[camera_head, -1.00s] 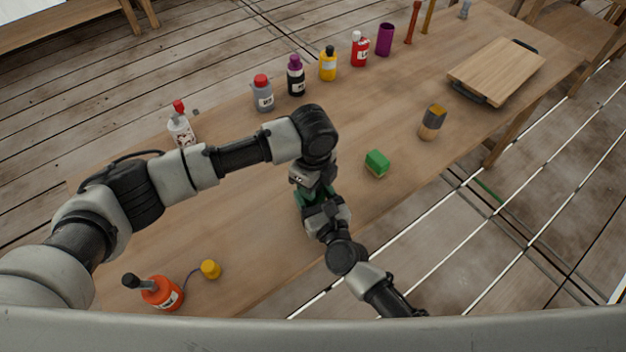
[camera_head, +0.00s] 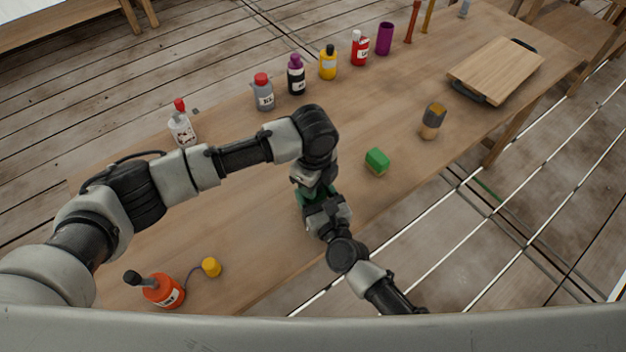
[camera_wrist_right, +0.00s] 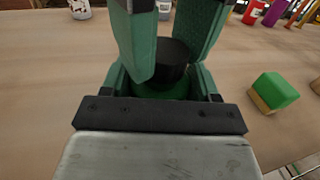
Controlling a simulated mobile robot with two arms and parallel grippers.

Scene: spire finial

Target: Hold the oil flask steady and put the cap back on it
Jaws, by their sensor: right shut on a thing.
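The oil flask shows as a dark green body (camera_wrist_right: 163,91) low in the right wrist view, mostly hidden by fingers. A black cylindrical cap (camera_wrist_right: 173,58) stands at its top; I cannot tell whether it is seated. My right gripper (camera_wrist_right: 160,84) is shut on the flask from the side. My left gripper (camera_wrist_right: 168,50) comes down from above, with one green finger on each side of the cap. I cannot tell whether those fingers press on it. In the head view both grippers meet above the table, and the arms hide the flask and cap.
A green-topped block (camera_head: 377,161) lies right of the grippers on the table (camera_head: 265,235). An orange bottle (camera_head: 163,291) and a yellow piece (camera_head: 211,267) are at the near left. Several bottles line the far edge. A grey-and-wood cylinder (camera_head: 432,121) and a board (camera_head: 497,69) are farther right.

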